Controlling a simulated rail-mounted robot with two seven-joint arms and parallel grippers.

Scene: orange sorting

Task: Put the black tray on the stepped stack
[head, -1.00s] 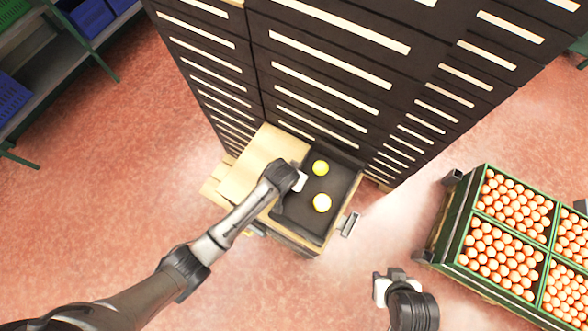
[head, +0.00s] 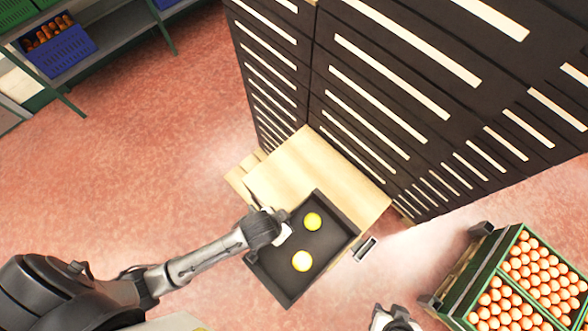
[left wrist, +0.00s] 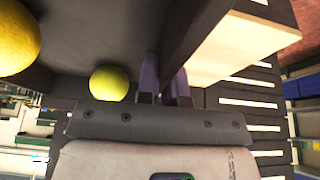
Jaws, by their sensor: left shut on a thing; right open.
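The black tray (head: 332,240) holds two yellow fruits, one farther (head: 313,221) and one nearer (head: 302,261). My left gripper (head: 284,233) is shut on the tray's left wall. In the left wrist view the fingers (left wrist: 164,82) straddle the tray wall (left wrist: 205,25), with a fruit (left wrist: 109,83) close by. The tray overlaps the near edge of a light wooden surface (head: 320,170); I cannot tell its height above it. A tall stack of black slotted crates (head: 400,95) rises behind. My right gripper (head: 392,320) is open at the bottom edge, partly cut off.
A green-edged crate of orange round fruits (head: 515,290) stands at the lower right. Shelves at the upper left carry a blue bin (head: 62,50). Reddish floor (head: 130,150) is open on the left. A grey metal bracket (head: 366,249) shows beside the tray.

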